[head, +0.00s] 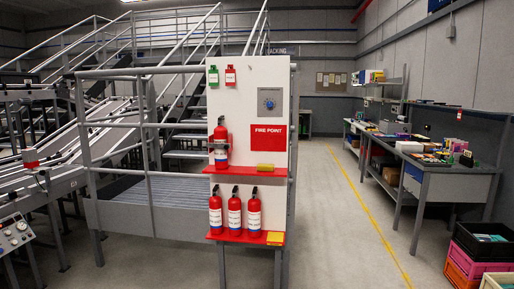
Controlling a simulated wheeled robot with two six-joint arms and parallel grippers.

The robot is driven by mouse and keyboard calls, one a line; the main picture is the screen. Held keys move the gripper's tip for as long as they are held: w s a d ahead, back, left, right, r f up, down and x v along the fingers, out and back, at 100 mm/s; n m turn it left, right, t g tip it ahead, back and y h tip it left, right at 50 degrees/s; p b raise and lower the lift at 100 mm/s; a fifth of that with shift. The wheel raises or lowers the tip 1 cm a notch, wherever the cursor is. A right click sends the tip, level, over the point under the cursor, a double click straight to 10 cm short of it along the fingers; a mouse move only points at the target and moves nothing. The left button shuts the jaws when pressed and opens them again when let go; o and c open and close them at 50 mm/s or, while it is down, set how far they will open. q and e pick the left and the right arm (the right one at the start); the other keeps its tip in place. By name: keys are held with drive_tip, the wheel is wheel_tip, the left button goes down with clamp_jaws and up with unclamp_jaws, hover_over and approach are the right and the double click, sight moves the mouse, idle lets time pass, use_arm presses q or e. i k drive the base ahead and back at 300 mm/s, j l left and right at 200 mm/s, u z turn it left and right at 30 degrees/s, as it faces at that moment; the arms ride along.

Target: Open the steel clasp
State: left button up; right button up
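A white fire point board (279,108) stands at the end of the catwalk, in the middle of the head view. On its upper red shelf (276,171) one red fire extinguisher (220,134) stands upright against the board's left part. A greyish band, which may be the steel clasp (220,147), crosses its body. It is too small to tell whether it is open or closed. Neither of my grippers is in view.
Several extinguishers (234,216) stand on the lower red shelf (226,238). A railed catwalk (150,190) and conveyors are at left. Workbenches (425,165) and stacked crates (470,265) line the right. The grey floor right of the board, with a yellow line (375,220), is clear.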

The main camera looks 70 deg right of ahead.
sight(226, 146)
drive_tip(key=z, duration=2)
drive_tip(key=i+l+u, duration=0.15)
drive_tip(key=i, duration=0.45)
